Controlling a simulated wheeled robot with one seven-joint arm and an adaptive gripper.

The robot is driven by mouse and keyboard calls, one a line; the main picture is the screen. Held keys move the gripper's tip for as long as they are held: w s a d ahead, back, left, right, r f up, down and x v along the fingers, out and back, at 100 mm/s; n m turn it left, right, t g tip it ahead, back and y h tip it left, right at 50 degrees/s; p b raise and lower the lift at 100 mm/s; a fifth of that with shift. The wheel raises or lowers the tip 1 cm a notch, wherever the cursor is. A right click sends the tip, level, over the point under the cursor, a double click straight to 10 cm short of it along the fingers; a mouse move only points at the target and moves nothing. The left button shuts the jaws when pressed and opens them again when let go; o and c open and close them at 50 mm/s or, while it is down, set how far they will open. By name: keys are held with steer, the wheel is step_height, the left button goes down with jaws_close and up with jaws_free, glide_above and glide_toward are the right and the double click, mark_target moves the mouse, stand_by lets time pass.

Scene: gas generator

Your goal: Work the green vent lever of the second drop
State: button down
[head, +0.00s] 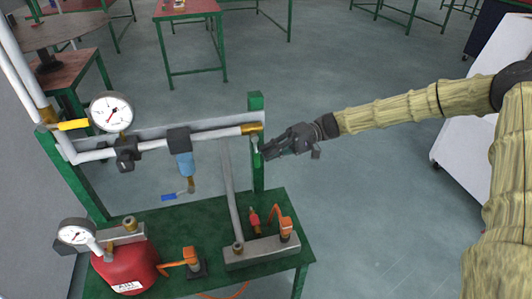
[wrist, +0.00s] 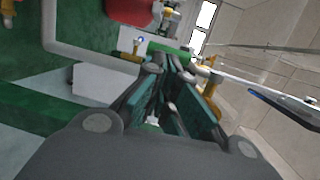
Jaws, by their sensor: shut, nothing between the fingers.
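A small green lever (head: 256,150) hangs below the brass fitting at the right end of the horizontal pipe, against the green post. In the wrist view, a green bar (wrist: 168,51) beside brass fittings lies just past my fingertips; it looks like this lever. My gripper (head: 268,152) is shut and empty, just right of the lever in the head view. It also shows in the wrist view (wrist: 172,72). I cannot tell whether the fingertips touch the lever.
A red cylinder (head: 127,267) with a gauge (head: 76,235) and orange-handled valves (head: 190,258) sit on the green bench (head: 180,212). The green post (head: 257,105) stands close to my gripper.

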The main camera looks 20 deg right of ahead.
steer(key=f+b+v, duration=0.1)
steer(key=v, duration=1.1)
steer(key=shift+d, duration=0.45)
